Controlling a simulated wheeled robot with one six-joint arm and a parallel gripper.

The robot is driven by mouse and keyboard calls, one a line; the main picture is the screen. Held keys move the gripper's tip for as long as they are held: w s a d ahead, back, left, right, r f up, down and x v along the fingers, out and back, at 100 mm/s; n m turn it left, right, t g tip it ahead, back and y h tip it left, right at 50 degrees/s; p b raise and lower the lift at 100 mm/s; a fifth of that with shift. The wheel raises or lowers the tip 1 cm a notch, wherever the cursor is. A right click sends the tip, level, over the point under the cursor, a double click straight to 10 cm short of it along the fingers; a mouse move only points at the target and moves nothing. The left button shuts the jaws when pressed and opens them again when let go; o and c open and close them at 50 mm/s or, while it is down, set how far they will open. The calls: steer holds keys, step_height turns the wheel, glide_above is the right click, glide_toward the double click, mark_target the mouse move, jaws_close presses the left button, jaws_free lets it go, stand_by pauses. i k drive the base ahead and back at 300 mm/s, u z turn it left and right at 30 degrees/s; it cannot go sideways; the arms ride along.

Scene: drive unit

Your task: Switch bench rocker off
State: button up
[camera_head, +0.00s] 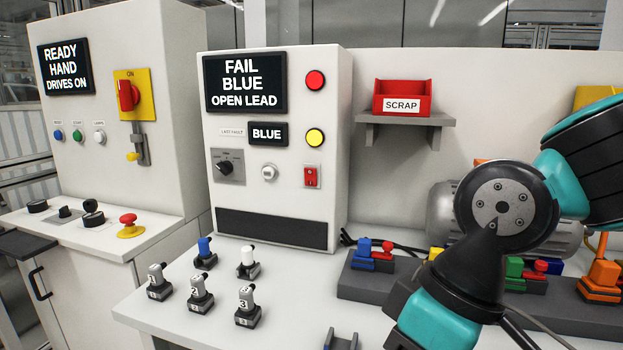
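A small red rocker switch (312,176) sits on a pale plate at the lower right of the bench cabinet's front (318,212). Its on or off position is too small to read. The cabinet's display (245,82) is lit and reads "FAIL BLUE OPEN LEAD". A smaller display (267,133) reads "BLUE". My arm, black and turquoise, fills the right side of the view. Its lower end runs out of the bottom edge, and no gripper fingers can be made out.
A red SCRAP bin (402,98) stands on a wall shelf. Several numbered connectors (200,294) stand on the bench before the cabinet. Coloured connectors sit on a dark block (365,284). A control cabinet with a red rotary switch (128,95) stands left.

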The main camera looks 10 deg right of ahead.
mark_target(310, 174)
steer(key=u, duration=2.05)
steer(key=i, duration=2.6)
steer(key=z, duration=4.2)
